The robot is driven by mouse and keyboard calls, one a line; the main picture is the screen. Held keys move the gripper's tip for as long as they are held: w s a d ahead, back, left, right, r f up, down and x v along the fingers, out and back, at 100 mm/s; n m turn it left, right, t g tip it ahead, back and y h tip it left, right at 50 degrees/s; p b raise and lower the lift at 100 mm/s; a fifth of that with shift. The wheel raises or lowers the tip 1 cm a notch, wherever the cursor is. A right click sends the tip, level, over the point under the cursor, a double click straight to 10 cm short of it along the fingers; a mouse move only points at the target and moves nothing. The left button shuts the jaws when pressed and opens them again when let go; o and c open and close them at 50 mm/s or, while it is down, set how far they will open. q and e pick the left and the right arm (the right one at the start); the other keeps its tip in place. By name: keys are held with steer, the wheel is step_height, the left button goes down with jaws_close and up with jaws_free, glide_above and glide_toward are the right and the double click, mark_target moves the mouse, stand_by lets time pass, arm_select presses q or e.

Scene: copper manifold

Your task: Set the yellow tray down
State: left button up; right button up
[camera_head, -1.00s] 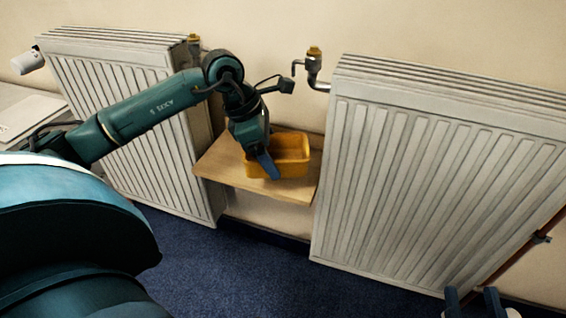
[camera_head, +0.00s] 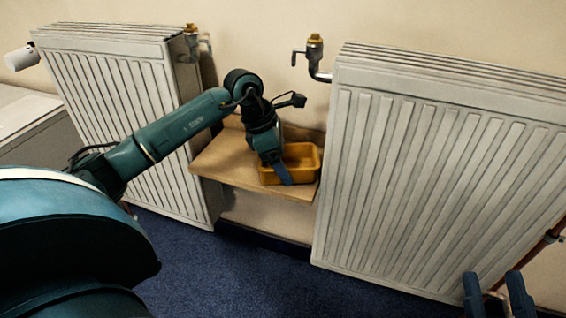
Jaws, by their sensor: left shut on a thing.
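The yellow tray (camera_head: 303,160) is at the right part of a wooden shelf (camera_head: 225,165) between two radiators. It looks level and on or just above the shelf board; I cannot tell whether it touches. My left gripper (camera_head: 282,176) points down at the tray's near left side and is shut on its wall. The gripper and wrist hide the tray's left part.
A white radiator (camera_head: 110,110) stands left of the shelf and a larger one (camera_head: 430,180) close on its right. A brass-capped valve (camera_head: 315,52) rises behind the shelf. The shelf's left part is bare. Blue carpet (camera_head: 235,270) lies below.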

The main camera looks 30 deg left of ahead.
arm_select(q)
steer(key=o, duration=1)
arm_select(e)
steer(key=shift+r, duration=0.1)
arm_select(q)
steer(key=shift+r, duration=0.15)
steer(key=p+v, duration=0.1)
steer(key=v, duration=0.3)
steer(key=shift+r+p, duration=0.1)
steer(key=shift+p, duration=0.25)
steer(key=p+v, duration=0.2)
steer(key=v, duration=0.5)
steer(key=shift+s+a+r, duration=0.1)
steer(key=shift+a+r, duration=0.05)
steer(key=shift+r, duration=0.15)
arm_select(e)
steer(key=shift+s+d+f+g+h, duration=0.1)
steer(key=shift+s+f+g+h, duration=0.1)
steer(key=shift+f+h, duration=0.15)
steer(key=shift+s+d+f+g+h, duration=0.1)
steer(key=shift+f+g+h, duration=0.1)
steer(key=shift+f+h, duration=0.1)
steer(key=shift+f, duration=0.3)
